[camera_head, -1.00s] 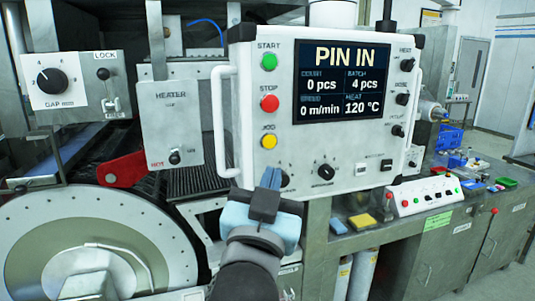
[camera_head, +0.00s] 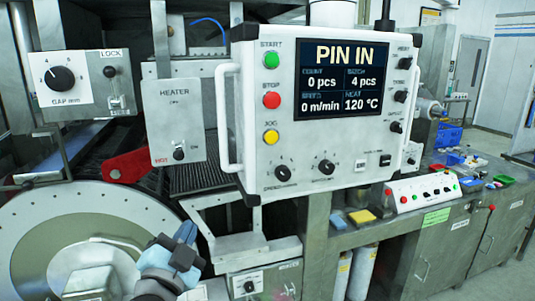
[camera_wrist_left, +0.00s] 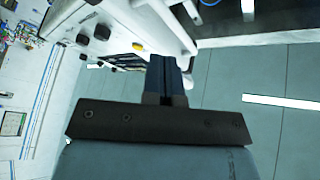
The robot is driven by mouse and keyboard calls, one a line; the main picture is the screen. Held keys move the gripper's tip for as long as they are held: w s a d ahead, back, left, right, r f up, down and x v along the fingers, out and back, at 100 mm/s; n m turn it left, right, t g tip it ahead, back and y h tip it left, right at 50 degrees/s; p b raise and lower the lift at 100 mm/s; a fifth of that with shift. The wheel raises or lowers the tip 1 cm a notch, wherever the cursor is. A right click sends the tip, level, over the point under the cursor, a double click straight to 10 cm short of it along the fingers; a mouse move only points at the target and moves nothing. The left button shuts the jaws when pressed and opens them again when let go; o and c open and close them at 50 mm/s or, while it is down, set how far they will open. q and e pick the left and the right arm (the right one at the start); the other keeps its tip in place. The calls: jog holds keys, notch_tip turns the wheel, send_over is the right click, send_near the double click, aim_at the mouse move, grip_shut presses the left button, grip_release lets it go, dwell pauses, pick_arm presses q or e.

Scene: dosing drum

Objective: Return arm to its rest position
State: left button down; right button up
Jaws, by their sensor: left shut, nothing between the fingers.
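My left gripper (camera_head: 186,232) is in the lower left of the head view, in front of the right edge of the round metal drum (camera_head: 40,235). It is below the control panel (camera_head: 250,130) and apart from its knobs. Its blue fingers are shut with nothing between them. The left wrist view also shows the shut fingers (camera_wrist_left: 168,78), with the white panel housing (camera_wrist_left: 150,25) beyond them. The panel screen (camera_head: 347,80) reads PIN IN, 0 pcs, batch 4 pcs, 0 m/min and 120 °C. My right gripper is not in view.
A heater box (camera_head: 178,120) and a gap control box (camera_head: 75,85) stand left of the panel. A red lever (camera_head: 128,166) is above the drum. A bench with a small button box (camera_head: 424,192) is at the right. Open floor lies at the far right.

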pick_arm(q)
jog(key=s+a+f+g, duration=0.2)
jog(key=a+f, duration=0.1)
jog(key=f, duration=0.5)
jog(key=s+a+f+g, duration=0.1)
jog(key=a+f+g, duration=0.15)
jog(key=f, duration=0.55)
jog(key=s+a+f+g, duration=0.2)
jog(key=a+f, duration=0.1)
jog(key=f, duration=0.6)
jog(key=s+a+f+n+g, duration=0.2)
jog(key=s+a+f, duration=0.3)
jog(key=s+f, duration=0.4)
jog(key=s+a+f+n+g, duration=0.1)
jog(key=s+a+f+g, duration=0.25)
jog(key=s+f, duration=0.65)
jog(key=d+r+n+t+p, duration=0.2)
jog(key=d+n, duration=0.3)
jog(key=d, duration=0.7)
jog(key=shift+w+d+r, duration=0.25)
jog(key=shift+w+r, duration=0.2)
jog(key=shift+r, duration=0.25)
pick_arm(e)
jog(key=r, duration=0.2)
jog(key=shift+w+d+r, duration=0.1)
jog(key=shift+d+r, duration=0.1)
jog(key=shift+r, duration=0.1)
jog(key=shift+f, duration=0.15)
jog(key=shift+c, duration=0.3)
